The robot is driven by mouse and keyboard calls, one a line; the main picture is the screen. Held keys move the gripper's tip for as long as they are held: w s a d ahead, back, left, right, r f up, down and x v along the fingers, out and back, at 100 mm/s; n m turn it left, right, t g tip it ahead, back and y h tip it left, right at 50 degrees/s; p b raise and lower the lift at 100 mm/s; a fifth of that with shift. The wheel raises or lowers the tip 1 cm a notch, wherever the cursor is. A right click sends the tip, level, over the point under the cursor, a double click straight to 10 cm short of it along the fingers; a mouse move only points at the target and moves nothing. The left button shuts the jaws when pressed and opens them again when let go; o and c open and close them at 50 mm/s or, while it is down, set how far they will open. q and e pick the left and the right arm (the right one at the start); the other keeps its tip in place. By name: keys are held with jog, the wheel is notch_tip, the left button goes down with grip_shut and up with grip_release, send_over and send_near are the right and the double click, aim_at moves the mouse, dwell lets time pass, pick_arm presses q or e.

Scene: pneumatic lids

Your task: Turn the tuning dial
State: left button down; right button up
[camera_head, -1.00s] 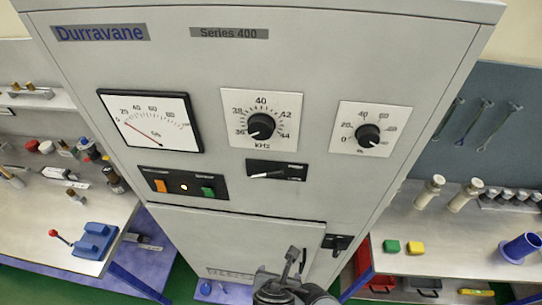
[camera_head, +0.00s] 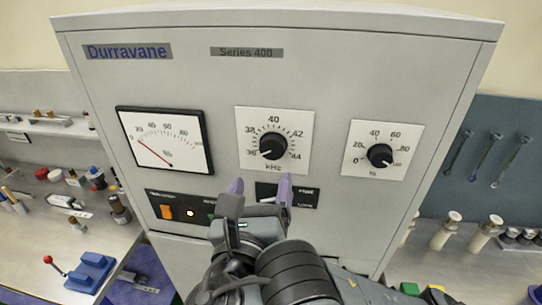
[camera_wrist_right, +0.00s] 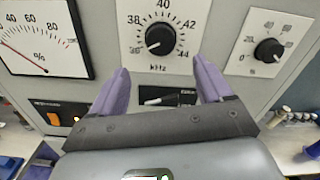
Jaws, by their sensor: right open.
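The tuning dial (camera_head: 273,147) is a black knob on a white plate marked kHz, with numbers from 36 to 44. Its pointer sits at the low end, near 36. It also shows in the right wrist view (camera_wrist_right: 160,38). My right gripper (camera_head: 261,188) is open and empty, below the dial in the picture and apart from it. In the right wrist view its two purple fingers (camera_wrist_right: 160,78) stand apart below the kHz plate, on either side of a small switch lever (camera_wrist_right: 165,99). My left gripper is not in view.
A percent dial (camera_head: 380,155) is to the right and a needle meter (camera_head: 165,140) to the left on the grey cabinet (camera_head: 330,70). An orange button (camera_head: 166,212) and a lit lamp are below the meter. Benches with tools flank the cabinet.

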aim_at(272, 150)
jog(key=w, duration=0.2)
jog(key=w+d, duration=0.1)
jog(key=w, duration=0.2)
jog(key=w+p, duration=0.1)
jog(key=w, duration=0.1)
jog(key=shift+w+d+r, duration=0.15)
jog(key=shift+w+d, duration=0.1)
jog(key=shift+w, duration=0.1)
jog(key=shift+w+d, duration=0.1)
jog(key=shift+w, duration=1.1)
jog(key=c, duration=1)
jog(key=shift+f+m+b, duration=0.3)
jog(key=shift+m+b, duration=0.1)
jog(key=shift+b, duration=0.25)
jog(key=shift+c, duration=0.2)
jog(key=m+b, duration=0.9)
jog(key=b, duration=0.3)
jog(key=shift+f, duration=0.1)
jog(key=shift+m+b, duration=1.1)
jog(key=shift+m, duration=0.1)
jog(key=shift+r+m+b, duration=0.25)
jog(key=shift+m+b, duration=0.5)
jog(key=shift+m, duration=0.15)
